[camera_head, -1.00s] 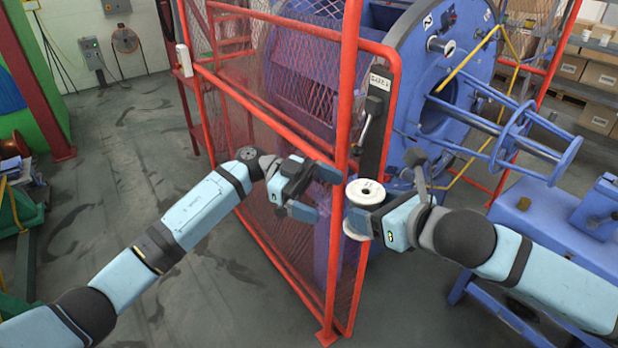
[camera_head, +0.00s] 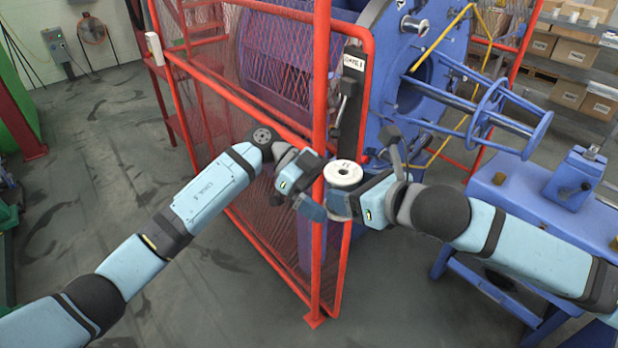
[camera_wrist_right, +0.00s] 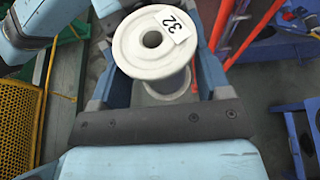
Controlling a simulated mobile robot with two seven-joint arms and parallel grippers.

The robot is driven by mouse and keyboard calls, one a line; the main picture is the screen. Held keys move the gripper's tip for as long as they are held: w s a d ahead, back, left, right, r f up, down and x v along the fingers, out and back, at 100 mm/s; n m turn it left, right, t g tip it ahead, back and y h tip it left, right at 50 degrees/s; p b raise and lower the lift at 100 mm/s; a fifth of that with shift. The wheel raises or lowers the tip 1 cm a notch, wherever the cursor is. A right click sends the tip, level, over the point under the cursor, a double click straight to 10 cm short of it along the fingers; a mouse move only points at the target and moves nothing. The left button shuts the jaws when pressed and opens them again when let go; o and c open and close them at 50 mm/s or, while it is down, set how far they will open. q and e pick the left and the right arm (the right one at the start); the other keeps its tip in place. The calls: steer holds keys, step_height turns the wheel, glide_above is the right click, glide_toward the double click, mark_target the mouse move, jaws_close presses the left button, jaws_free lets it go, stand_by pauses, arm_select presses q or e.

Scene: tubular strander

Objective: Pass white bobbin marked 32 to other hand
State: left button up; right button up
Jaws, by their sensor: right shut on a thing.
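The white bobbin marked 32 (camera_head: 343,174) is upright in my right gripper (camera_head: 350,200), whose fingers are closed on its narrow middle. In the right wrist view the bobbin (camera_wrist_right: 146,48) shows its round top flange, centre hole and a "32" label, between the fingers of my right gripper (camera_wrist_right: 152,82). My left gripper (camera_head: 318,192) is close beside the bobbin on its left. Its near finger reaches toward the bobbin's lower side; the far finger is partly hidden behind the bobbin. Its jaws look apart, and I cannot tell whether they touch the bobbin.
A red-framed mesh guard (camera_head: 320,120) stands just behind the grippers. The blue strander (camera_head: 410,75) with its spindle cage (camera_head: 495,120) is beyond it. A blue machine bench (camera_head: 520,205) lies to the right. The floor at left (camera_head: 100,200) is open.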

arm_select(q)
steer(key=shift+x, duration=0.9)
